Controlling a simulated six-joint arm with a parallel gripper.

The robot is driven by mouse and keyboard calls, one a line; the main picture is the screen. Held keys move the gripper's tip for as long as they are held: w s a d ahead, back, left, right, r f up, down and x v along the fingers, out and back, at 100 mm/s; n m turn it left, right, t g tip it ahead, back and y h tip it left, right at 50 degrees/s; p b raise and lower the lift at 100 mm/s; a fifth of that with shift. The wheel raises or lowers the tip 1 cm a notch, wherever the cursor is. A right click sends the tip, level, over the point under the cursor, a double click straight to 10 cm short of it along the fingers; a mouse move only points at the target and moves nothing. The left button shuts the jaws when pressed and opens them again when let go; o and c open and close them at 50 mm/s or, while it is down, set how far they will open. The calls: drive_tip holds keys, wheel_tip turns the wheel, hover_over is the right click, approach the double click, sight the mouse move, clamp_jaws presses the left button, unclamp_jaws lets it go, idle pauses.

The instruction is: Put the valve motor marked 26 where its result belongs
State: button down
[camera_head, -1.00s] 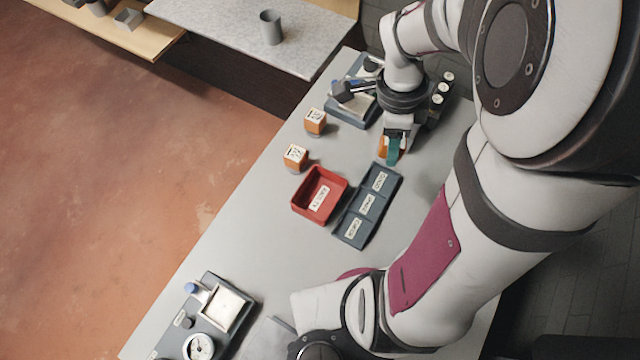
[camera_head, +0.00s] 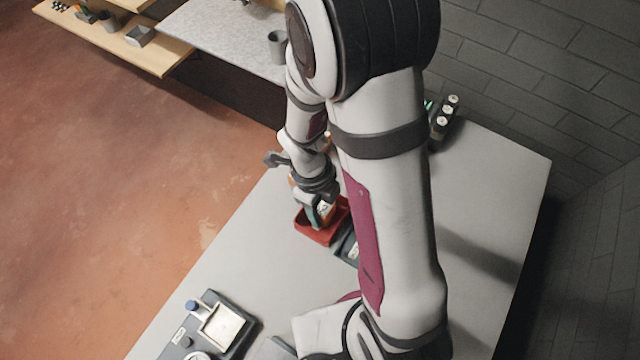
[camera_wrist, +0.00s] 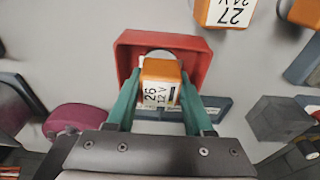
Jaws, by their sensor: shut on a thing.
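My gripper (camera_wrist: 159,92) is shut on the valve motor marked 26 (camera_wrist: 160,82), an orange block with a white face reading "26 12 V". The green fingers press its two sides. In the wrist view the motor is in front of the red tray (camera_wrist: 126,52), which has raised walls. In the head view my gripper (camera_head: 321,214) is over the red tray (camera_head: 318,236), with the motor mostly hidden by the fingers. I cannot tell whether the motor touches the tray floor. The dark compartment tray (camera_head: 347,247) is beside it, largely hidden by my arm.
An orange motor marked 27, 24 V (camera_wrist: 228,12) stands beyond the red tray, with another orange block (camera_wrist: 304,12) to its right. A dark device with a pale plate (camera_head: 222,325) stands at the front left.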

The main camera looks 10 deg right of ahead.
drive_tip(key=shift+c, duration=1.4)
unclamp_jaws()
drive_tip(key=shift+f, duration=0.15)
drive_tip(key=r, duration=0.3)
drive_tip(key=w+r, duration=0.1)
drive_tip(key=r, duration=0.3)
drive_tip(key=a+r, duration=0.1)
drive_tip(key=r, duration=0.3)
drive_tip(key=shift+w, duration=0.15)
drive_tip(key=s+r+n+y, duration=0.1)
drive_tip(key=s+r+n, duration=0.3)
drive_tip(key=n, duration=0.6)
drive_tip(key=s+r+n+t+y, duration=0.1)
drive_tip(key=s+r+n, duration=0.3)
drive_tip(key=s+n, duration=0.5)
drive_tip(key=shift+s+n+y, duration=0.3)
drive_tip(key=shift+n+y, duration=0.2)
drive_tip(key=shift+n, duration=0.7)
drive_tip(key=shift+d, duration=0.1)
